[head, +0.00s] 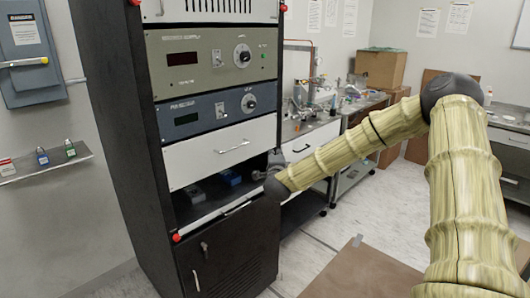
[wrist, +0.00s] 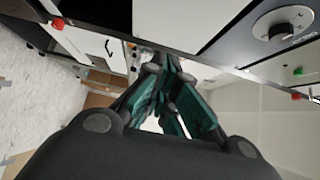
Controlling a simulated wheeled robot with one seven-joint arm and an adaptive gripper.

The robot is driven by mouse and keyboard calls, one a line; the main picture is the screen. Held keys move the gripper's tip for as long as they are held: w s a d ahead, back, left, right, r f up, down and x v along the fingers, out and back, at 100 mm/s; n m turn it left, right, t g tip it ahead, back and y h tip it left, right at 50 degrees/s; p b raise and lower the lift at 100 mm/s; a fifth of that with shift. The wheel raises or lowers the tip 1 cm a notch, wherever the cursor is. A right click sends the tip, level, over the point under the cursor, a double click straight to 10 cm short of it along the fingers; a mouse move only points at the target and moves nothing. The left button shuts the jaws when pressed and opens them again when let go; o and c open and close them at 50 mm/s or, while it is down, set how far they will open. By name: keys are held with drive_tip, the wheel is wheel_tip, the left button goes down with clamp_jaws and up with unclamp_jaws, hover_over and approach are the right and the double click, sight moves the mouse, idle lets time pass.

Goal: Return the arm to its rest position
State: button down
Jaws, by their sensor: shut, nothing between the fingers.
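My arm reaches in from the right in the head view and bends at a dark elbow. My gripper (head: 274,160) is beside the right front edge of the black equipment rack (head: 120,130), near the white drawer (head: 222,152). I cannot tell whether it touches the rack. In the wrist view my gripper (wrist: 172,75) shows dark linkages and green finger pads closed together, with nothing held. The rack's edge and a panel knob (wrist: 285,22) lie close by in that view.
An open shelf bay in the rack holds a blue box (head: 229,177) and a dark box (head: 195,195). A wall shelf (head: 45,168) with small padlocks is at left. A workbench (head: 310,128) and cardboard boxes (head: 380,68) stand behind. Pale floor (head: 305,262) is clear right of the rack.

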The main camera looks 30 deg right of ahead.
drive_tip(key=s+a+f+n+g+y, duration=0.25)
drive_tip(key=s+a+f+n, duration=0.25)
drive_tip(key=a+f, duration=0.4)
drive_tip(key=s+a+f+n+g+y, duration=0.1)
drive_tip(key=s+a+f+n+y, duration=0.25)
drive_tip(key=a+f, duration=0.6)
drive_tip(key=s+a+f+n+g+y, duration=0.1)
drive_tip(key=s+a+f+n+y, duration=0.35)
drive_tip(key=f, duration=0.75)
drive_tip(key=s+a+f+n+g, duration=0.2)
drive_tip(key=s+a+f, duration=0.15)
drive_tip(key=s, duration=0.35)
drive_tip(key=s+a+f+n+g, duration=0.2)
drive_tip(key=s+a+f+n, duration=0.1)
drive_tip(key=s+f, duration=0.3)
drive_tip(key=s+a+f+n+g, duration=0.2)
drive_tip(key=s+a+f, duration=0.1)
drive_tip(key=s, duration=0.5)
drive_tip(key=s+f+n+g, duration=0.1)
drive_tip(key=s+n+g, duration=0.1)
drive_tip(key=s, duration=0.7)
drive_tip(key=s+a+f+n+g, duration=0.1)
drive_tip(key=s+f+n+g, duration=0.1)
drive_tip(key=s, duration=0.7)
drive_tip(key=shift+s+a, duration=0.2)
drive_tip(key=shift+s, duration=0.05)
drive_tip(key=shift+g+h, duration=0.25)
